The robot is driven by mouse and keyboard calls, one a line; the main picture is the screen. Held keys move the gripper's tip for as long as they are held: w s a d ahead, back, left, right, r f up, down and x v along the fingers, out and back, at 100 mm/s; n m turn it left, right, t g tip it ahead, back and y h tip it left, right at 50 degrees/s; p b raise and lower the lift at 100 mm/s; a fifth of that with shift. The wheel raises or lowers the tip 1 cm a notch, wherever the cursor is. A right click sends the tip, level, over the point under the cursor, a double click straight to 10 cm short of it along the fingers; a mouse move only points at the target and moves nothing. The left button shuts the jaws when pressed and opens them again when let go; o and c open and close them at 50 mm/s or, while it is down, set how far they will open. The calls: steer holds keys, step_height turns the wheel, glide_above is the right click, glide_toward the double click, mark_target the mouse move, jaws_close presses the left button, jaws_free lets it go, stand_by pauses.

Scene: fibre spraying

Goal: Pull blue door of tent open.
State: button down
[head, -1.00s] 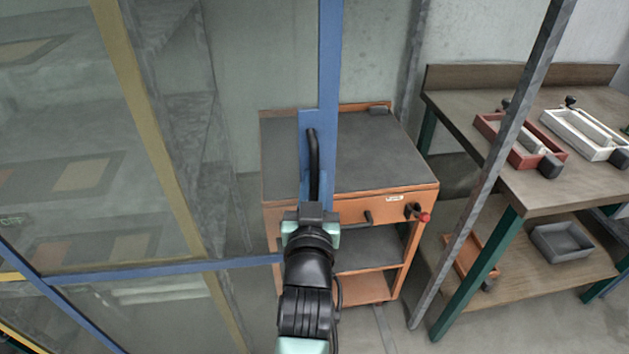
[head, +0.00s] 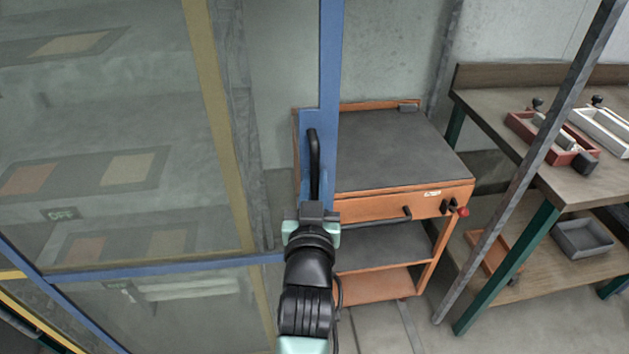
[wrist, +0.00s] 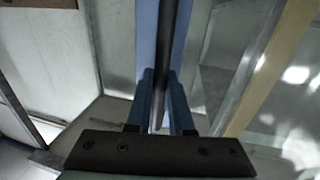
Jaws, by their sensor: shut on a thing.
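The blue door frame (head: 330,60) stands upright in the middle of the head view, with clear panes to its left and a blue crossbar (head: 170,268) low down. A black bar handle (head: 314,160) is fixed to a blue plate on the door. My gripper (head: 313,205) is at the lower part of this handle, and the arm below hides the handle's bottom end. In the wrist view the two blue fingers (wrist: 162,100) are closed on either side of the dark handle bar (wrist: 176,60).
An orange cart (head: 405,205) with a grey top stands behind the door to the right. A wooden bench (head: 560,180) with red and white trays is at the right. A slanted grey post (head: 530,165) stands before it. A yellow post (head: 225,130) shows through the panes.

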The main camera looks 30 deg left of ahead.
steer(key=c, duration=0.8)
jaws_free()
steer(key=shift+s+d, duration=0.25)
steer(key=shift+s, duration=0.2)
steer(key=b+v, duration=0.1)
steer(key=v, duration=1.1)
steer(key=shift+w, duration=0.1)
